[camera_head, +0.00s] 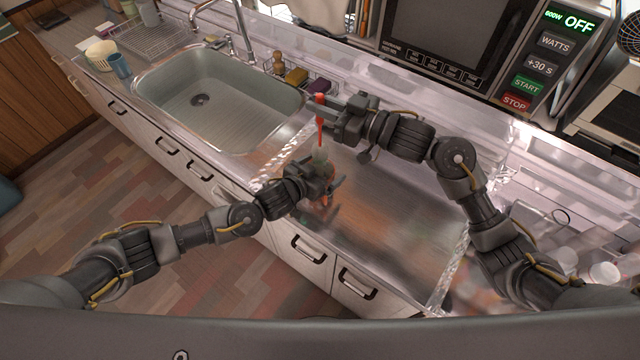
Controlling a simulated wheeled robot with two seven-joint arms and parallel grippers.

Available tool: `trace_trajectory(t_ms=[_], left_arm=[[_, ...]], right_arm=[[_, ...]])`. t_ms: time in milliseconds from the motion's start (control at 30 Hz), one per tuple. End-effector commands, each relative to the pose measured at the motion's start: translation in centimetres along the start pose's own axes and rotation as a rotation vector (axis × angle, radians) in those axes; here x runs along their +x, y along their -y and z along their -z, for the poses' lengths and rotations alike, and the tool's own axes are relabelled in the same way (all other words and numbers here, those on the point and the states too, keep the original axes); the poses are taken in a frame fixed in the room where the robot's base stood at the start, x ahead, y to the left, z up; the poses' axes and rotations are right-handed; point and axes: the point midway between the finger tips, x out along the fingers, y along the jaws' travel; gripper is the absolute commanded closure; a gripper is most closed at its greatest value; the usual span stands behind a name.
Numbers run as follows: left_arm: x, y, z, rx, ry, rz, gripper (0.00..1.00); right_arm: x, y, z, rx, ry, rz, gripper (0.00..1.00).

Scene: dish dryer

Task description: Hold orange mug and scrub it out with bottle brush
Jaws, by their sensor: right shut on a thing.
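The orange mug (331,172) is at my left gripper (331,185), over the steel counter in front of the sink's right end. The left fingers sit around the mug and hide much of it; they appear closed on it. The bottle brush has a red handle (320,110) and a pale greenish head (320,156). My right gripper (327,122) is shut on the brush handle, above the mug. The brush points down, with its head at the mug's top. How deep the head reaches into the mug is hidden.
The sink (215,95) with its faucet (240,40) lies left. Sponges (295,77) and a small bottle (278,62) stand behind it. A blue cup (119,66) and dish rack (155,40) are far left. A microwave (450,40) is behind. The steel counter (390,215) is clear.

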Motion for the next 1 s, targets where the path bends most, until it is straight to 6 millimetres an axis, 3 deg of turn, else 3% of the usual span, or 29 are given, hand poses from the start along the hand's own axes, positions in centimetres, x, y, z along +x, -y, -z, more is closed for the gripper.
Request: trace_trajectory(t_ms=[367, 800, 1000], left_arm=[[-1.0, 0.0, -0.1, -0.002, 0.001, -0.001, 0.0], [-9.6, 0.1, -0.1, -0.001, 0.002, 0.0, 0.0], [-11.6, 0.0, -0.1, -0.001, 0.001, 0.0, 0.0]], right_arm=[[0.0, 0.0, 0.0, 0.0, 0.0, 0.0, 1.0], [0.0, 0.0, 0.0, 0.0, 0.0, 0.0, 1.0], [0.0, 0.0, 0.0, 0.0, 0.0, 0.0, 1.0]])
